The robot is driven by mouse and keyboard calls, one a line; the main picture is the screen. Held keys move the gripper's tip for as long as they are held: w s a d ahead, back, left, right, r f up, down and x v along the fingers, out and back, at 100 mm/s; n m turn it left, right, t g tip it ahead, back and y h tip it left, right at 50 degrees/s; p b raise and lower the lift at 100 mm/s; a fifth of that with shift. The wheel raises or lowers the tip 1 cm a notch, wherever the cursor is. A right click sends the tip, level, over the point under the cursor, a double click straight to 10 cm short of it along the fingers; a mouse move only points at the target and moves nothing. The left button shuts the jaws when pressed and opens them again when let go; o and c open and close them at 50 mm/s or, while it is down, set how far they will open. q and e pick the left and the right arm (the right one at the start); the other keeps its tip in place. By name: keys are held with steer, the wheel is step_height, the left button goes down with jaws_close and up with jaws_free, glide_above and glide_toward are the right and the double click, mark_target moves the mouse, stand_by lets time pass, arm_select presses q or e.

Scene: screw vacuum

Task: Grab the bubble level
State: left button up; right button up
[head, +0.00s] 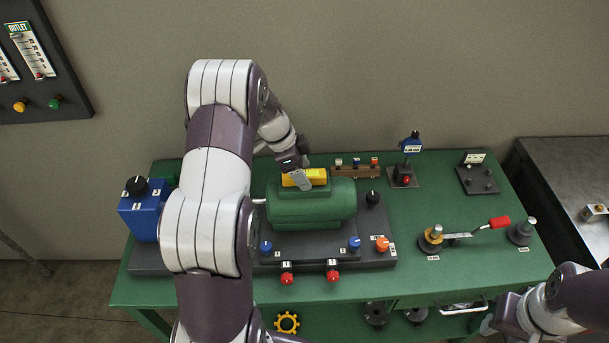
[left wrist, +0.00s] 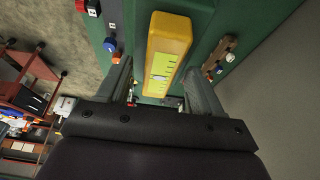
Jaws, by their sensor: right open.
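The bubble level (head: 316,177) is a yellow bar lying on top of the green rounded motor housing (head: 312,205). In the left wrist view the yellow level (left wrist: 168,45) shows with its pale yellow-green marked strip. My left gripper (head: 300,181) is at the left end of the level. In the left wrist view my left gripper (left wrist: 160,82) is open, with one finger on each side of the level and visible gaps between. My right gripper (head: 492,322) is at the lower right, apart from the level and partly cut off by the frame, open.
Behind the motor is a small brown rack (head: 356,171) with several coloured knobs. A blue box (head: 143,218) with a black knob stands at left. A red-handled lever (head: 497,222) is at right. The green table (head: 415,205) has free room right of the motor.

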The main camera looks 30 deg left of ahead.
arm_select(q)
jaws_close()
steer(key=shift+r, duration=0.15)
